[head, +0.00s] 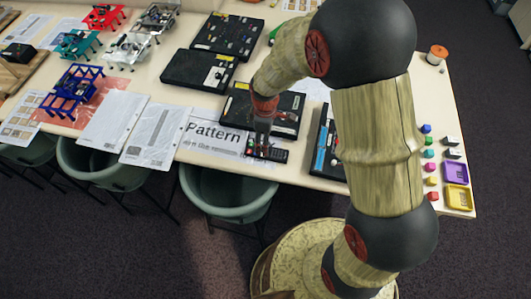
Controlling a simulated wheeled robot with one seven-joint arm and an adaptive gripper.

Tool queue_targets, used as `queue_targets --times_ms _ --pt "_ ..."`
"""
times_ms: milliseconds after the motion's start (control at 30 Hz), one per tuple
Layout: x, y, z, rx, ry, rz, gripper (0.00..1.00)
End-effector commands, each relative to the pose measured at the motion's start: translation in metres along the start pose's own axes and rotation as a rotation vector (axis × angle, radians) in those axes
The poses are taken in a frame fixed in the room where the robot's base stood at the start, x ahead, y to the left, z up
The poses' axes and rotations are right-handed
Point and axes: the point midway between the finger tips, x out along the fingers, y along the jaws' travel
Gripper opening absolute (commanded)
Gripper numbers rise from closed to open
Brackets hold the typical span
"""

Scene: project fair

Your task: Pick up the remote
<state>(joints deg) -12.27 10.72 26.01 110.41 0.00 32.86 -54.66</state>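The remote (275,154) is a small dark bar with coloured buttons, lying near the front edge of the long table. It rests at the right end of a white sheet printed "Pattern" (213,133). My gripper (263,144) points down at the remote, with its fingertips over the remote's left part. The fingers are small and dark here, so their gap and any contact with the remote cannot be made out. The gripper hides part of the remote.
A black case (288,122) lies just behind the remote, and another dark case (325,142) lies to its right. White papers (113,124) are to the left. Green chairs (228,190) stand at the front edge. Small coloured cubes (430,154) and yellow and purple trays (456,172) are at right.

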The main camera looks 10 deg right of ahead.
Motion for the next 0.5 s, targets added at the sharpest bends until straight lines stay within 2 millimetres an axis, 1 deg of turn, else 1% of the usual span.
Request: queue_targets --times_ms 33,167,400,500 --pt "0.007 -0.001 0.001 0.001 -0.002 -0.002 0.65" --pt "0.019 -0.002 0.002 0.002 -0.002 -0.002 0.65" --pt "0.052 -0.006 0.006 0.003 -0.002 -0.002 0.65" --pt "0.061 -0.006 0.006 0.003 -0.001 -0.002 0.65"
